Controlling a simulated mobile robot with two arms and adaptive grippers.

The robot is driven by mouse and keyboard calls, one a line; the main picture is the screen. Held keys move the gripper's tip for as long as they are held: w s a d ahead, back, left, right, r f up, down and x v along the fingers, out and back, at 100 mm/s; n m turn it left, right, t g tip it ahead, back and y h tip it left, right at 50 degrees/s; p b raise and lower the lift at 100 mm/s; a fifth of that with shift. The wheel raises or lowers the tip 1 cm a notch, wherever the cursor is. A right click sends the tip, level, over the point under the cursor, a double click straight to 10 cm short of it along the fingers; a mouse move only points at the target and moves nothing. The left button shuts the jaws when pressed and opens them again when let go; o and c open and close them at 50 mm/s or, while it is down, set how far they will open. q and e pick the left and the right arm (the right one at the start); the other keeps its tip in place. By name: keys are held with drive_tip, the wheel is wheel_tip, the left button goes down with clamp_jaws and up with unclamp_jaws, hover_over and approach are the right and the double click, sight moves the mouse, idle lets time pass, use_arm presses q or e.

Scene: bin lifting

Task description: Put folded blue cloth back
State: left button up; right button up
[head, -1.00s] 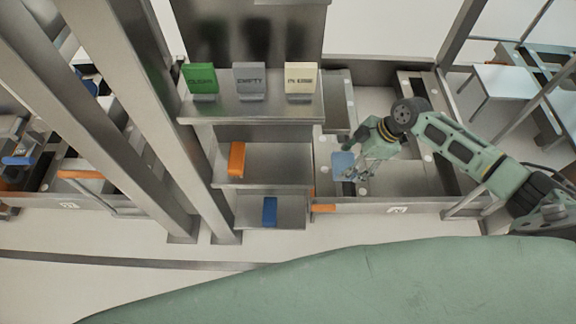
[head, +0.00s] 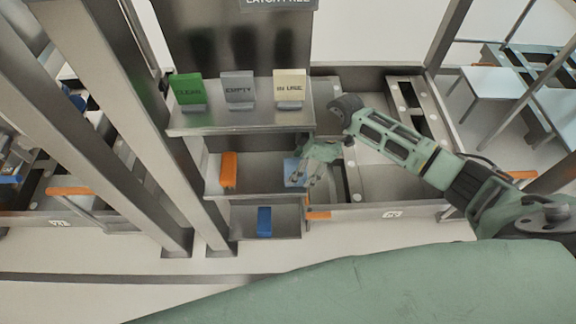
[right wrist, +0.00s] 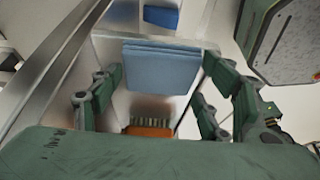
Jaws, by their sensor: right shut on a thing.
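The folded light blue cloth (head: 295,172) is at the right end of the middle shelf (head: 262,186), right of an orange brush (head: 229,170). My right gripper (head: 318,160) is shut on it. In the right wrist view the cloth (right wrist: 160,70) lies flat between the two fingers of the gripper (right wrist: 162,78), its folded layers showing at the top edge. I cannot tell whether the cloth touches the shelf. My left gripper is not in view.
A dark blue block-like item (head: 264,221) sits on the lower shelf. Green (head: 188,90), grey (head: 238,88) and cream (head: 289,87) signs stand on the top shelf, above the middle one. The middle shelf is bare between brush and cloth. A metal post (head: 150,140) stands left.

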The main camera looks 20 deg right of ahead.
sight(286, 169)
drive_tip(key=a, duration=0.1)
drive_tip(key=w+a, duration=0.1)
drive_tip(key=a, duration=0.1)
drive_tip(key=shift+a, duration=0.1)
drive_tip(key=shift+a+f, duration=0.1)
drive_tip(key=shift+f, duration=0.2)
drive_tip(key=shift+o, duration=0.2)
drive_tip(key=o, duration=1)
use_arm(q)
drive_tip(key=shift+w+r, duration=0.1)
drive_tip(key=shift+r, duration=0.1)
